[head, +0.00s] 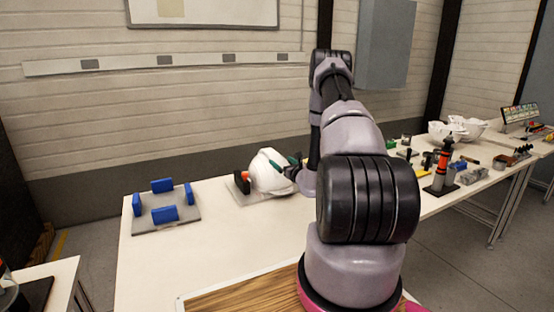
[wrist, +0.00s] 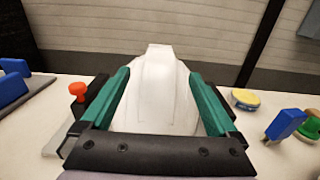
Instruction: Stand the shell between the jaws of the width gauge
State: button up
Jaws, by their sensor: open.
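The white helmet shell (head: 270,172) is on the table, at or over a grey plate (head: 235,188) with an orange and black part (head: 242,181); this looks like the width gauge. In the wrist view the shell (wrist: 158,95) fills the space between my green fingers. The gauge's orange knob (wrist: 78,91) shows just left of the left finger. My gripper (wrist: 158,76) is open around the shell, one finger on each side; I cannot tell whether they touch it. The shell's underside and the gauge's far jaw are hidden.
A grey plate with several blue blocks (head: 163,187) lies to the left, with bare table between. In the wrist view a yellow-topped round item (wrist: 245,99) and a blue item (wrist: 286,124) are at right. Tools and white shells (head: 458,129) crowd the table at right.

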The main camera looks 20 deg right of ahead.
jog(key=s+a+r+n+g+y, duration=0.2)
jog(key=a+r+n+y, duration=0.65)
jog(key=a+r, duration=0.55)
jog(key=s+a+r+n+g+y, duration=0.5)
jog(key=s+a+r+n+g, duration=0.25)
jog(key=a+r, duration=0.4)
jog(key=s+a+r+n+g+h, duration=0.2)
jog(key=s+r+n+g, duration=0.15)
jog(key=s, duration=0.45)
jog(key=s+a+r+n+g+h, duration=0.25)
jog(key=s+n, duration=0.25)
jog(key=s, duration=0.3)
jog(key=s+d+r+n+t+h, duration=0.2)
jog(key=s+d+n+h, duration=0.1)
jog(key=s, duration=0.3)
jog(key=s+d+r+n+t+h, duration=0.2)
jog(key=s+d+r+n+h, duration=0.1)
jog(key=s, duration=0.4)
jog(key=shift+s+d+n+t+h, duration=0.2)
jog(key=shift+d+n+t+h, duration=0.2)
jog(key=shift+d+h, duration=0.45)
